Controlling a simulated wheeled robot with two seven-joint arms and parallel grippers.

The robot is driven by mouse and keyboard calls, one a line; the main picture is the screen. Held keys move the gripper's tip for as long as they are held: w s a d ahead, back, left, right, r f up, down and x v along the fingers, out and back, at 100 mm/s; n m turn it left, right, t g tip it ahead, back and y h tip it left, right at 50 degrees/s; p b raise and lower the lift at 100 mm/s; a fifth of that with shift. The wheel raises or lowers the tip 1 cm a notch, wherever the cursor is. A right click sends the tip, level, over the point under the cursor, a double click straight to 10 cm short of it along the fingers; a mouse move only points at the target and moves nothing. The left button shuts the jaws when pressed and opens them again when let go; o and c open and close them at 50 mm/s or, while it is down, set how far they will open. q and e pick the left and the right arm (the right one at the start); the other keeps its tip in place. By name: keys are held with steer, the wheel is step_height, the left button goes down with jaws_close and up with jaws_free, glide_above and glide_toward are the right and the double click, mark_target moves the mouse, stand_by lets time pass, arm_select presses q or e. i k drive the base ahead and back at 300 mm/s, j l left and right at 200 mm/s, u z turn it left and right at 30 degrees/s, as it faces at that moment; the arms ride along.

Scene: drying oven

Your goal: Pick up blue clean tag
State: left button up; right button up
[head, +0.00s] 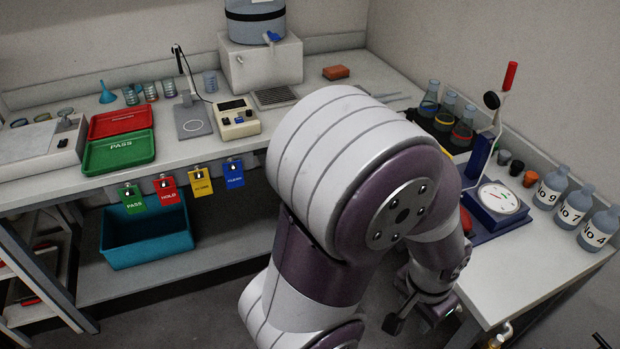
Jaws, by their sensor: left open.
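The blue clean tag (233,174) hangs from the front edge of the left bench, at the right end of a row of tags. A yellow tag (200,182), a red HOLD tag (167,190) and a green PASS tag (133,198) hang to its left. My left arm fills the middle of the head view. My left gripper (416,312) is low beside the right bench, well to the right of the blue tag. It is open, and nothing shows between its fingers. The arm hides part of the bench behind it. My right gripper is out of view.
The bench (355,65) carries red (118,122) and green (118,152) trays and a small meter (237,117). A teal bin (146,236) stands below the tags. The right bench holds a dial gauge (498,198) and bottles (572,207). Space before the blue tag looks clear.

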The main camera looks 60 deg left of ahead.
mark_target(234, 178)
steer(key=u, duration=0.45)
steer(key=i+u, duration=0.1)
steer(key=u, duration=0.75)
steer(key=l+u, duration=0.15)
steer(key=u, duration=0.3)
steer(key=i+u, duration=0.1)
steer(key=u, duration=0.3)
steer(key=l+u, duration=0.1)
steer(key=u, duration=0.35)
steer(key=l+u, duration=0.2)
steer(key=l, duration=0.1)
